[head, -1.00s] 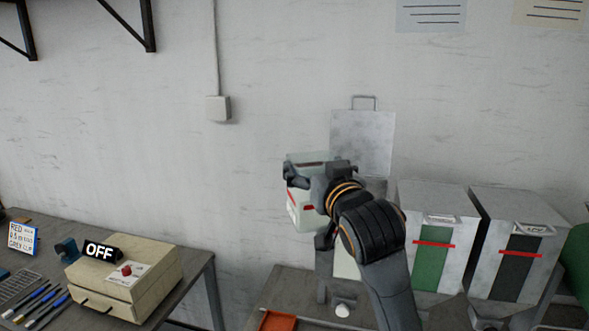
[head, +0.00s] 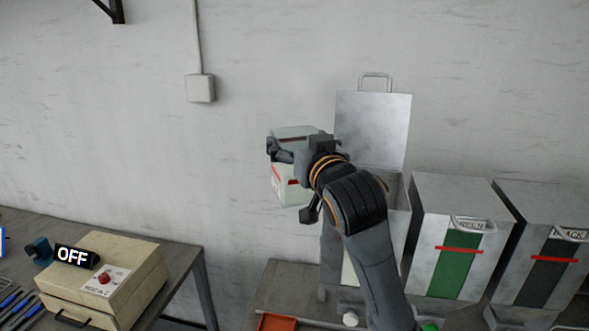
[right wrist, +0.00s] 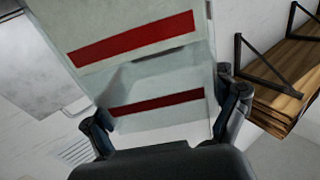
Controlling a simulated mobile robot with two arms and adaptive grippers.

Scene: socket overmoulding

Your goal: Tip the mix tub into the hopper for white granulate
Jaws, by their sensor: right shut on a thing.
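The mix tub (head: 288,188) is a pale translucent box with a red line. My right gripper (head: 292,150) is shut on it and holds it in the air, to the left of the white hopper. The tub also shows close up in the right wrist view (right wrist: 150,85), between the fingers (right wrist: 168,112). The hopper for white granulate (head: 398,222) is a grey metal bin with its lid (head: 372,130) raised against the wall. My right arm hides much of its front and mouth. My left gripper is out of view.
Two closed metal hoppers, green (head: 458,240) and black (head: 545,245), stand to the right of the open one. An orange tray (head: 276,322) lies at the bench's front. A gap separates the tables.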

